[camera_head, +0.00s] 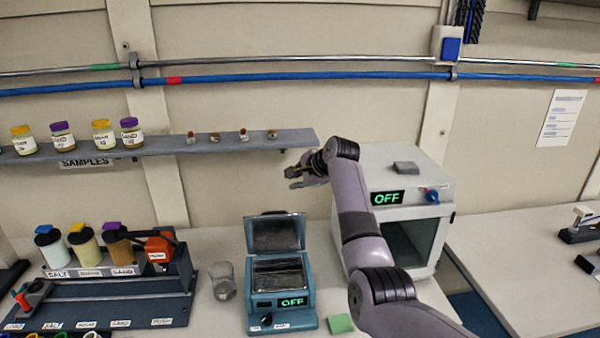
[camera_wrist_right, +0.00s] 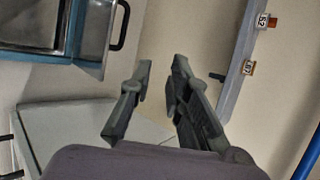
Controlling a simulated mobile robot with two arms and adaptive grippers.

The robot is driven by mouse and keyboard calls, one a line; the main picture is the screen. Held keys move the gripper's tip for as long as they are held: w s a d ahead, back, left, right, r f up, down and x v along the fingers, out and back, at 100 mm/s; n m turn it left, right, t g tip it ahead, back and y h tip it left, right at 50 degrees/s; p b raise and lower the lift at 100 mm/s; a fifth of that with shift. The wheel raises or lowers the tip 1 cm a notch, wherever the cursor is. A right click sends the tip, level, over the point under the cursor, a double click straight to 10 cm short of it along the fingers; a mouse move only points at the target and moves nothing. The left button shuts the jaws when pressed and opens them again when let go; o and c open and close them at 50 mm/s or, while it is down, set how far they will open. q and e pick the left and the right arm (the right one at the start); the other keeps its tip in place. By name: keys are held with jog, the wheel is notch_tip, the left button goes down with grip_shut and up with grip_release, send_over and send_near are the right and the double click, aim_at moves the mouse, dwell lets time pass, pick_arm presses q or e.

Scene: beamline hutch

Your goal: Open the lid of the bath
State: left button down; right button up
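The bath (camera_head: 265,308) is a small teal box on the bench, with a green OFF display on its front. Its lid (camera_head: 275,232) stands raised at the back, and the dark inside shows. In the right wrist view the lid (camera_wrist_right: 93,38) with its dark handle (camera_wrist_right: 120,25) is at upper left. My right gripper (camera_head: 300,176) is above and behind the lid, apart from it. In the wrist view its two fingers (camera_wrist_right: 162,68) are apart with nothing between them. My left gripper is not in view.
A white oven (camera_head: 445,225) with an OFF display stands right of the bath, behind my right arm. A glass beaker (camera_head: 223,282) stands left of the bath, a green block (camera_head: 341,323) to its right. A sample shelf (camera_head: 240,142) runs along the wall near my gripper.

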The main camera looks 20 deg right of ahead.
jog(key=r, duration=0.1)
jog(key=s+d+r, duration=0.1)
jog(key=r, duration=0.1)
jog(key=shift+s, duration=0.1)
dwell(0.3)
jog(key=v, duration=1.2)
